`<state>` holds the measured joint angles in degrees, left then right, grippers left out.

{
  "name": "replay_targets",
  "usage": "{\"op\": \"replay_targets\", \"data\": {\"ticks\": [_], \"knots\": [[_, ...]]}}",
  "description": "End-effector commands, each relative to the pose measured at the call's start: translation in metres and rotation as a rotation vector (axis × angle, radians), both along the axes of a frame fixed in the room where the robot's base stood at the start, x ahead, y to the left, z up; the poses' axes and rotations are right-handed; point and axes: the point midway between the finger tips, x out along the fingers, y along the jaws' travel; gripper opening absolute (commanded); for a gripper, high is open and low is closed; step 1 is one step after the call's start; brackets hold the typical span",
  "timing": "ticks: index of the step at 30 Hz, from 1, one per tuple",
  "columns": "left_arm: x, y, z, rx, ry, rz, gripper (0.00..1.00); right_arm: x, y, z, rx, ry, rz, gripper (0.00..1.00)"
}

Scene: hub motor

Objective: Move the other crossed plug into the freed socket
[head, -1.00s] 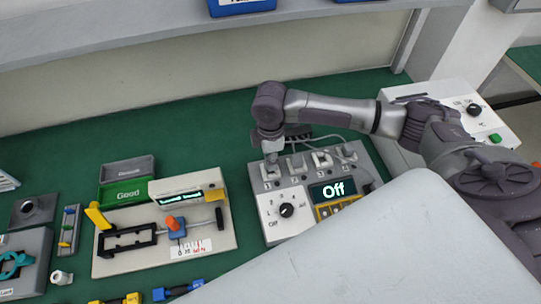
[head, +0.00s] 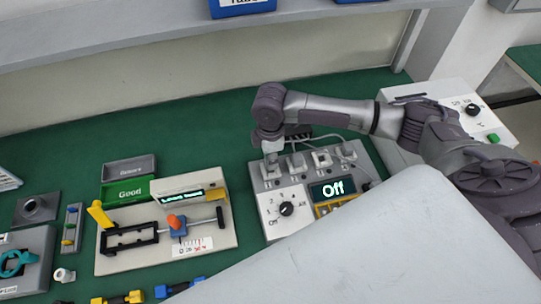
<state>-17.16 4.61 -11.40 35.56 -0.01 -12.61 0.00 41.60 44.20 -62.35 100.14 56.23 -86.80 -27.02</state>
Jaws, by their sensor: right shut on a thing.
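The fingertips are small and partly hidden, and I cannot tell how deep the plug sits. My left gripper is not in view.
Left of the tester stands a grey fixture (head: 120,262) with a yellow lever and orange knob. Behind it are a green "Good" tray (head: 125,191) and a grey tray (head: 128,168). A box with a green button (head: 492,137) stands at the right. My pale body covers the front.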

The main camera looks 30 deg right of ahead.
Motion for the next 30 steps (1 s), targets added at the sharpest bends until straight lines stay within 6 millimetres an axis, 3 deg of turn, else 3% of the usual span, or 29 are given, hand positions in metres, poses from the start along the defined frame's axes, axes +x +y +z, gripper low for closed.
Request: {"op": "replay_targets", "data": {"ticks": [30], "knots": [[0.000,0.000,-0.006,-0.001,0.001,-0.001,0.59,0.000,0.000,-0.019,0.000,0.000,0.000,0.00]]}}
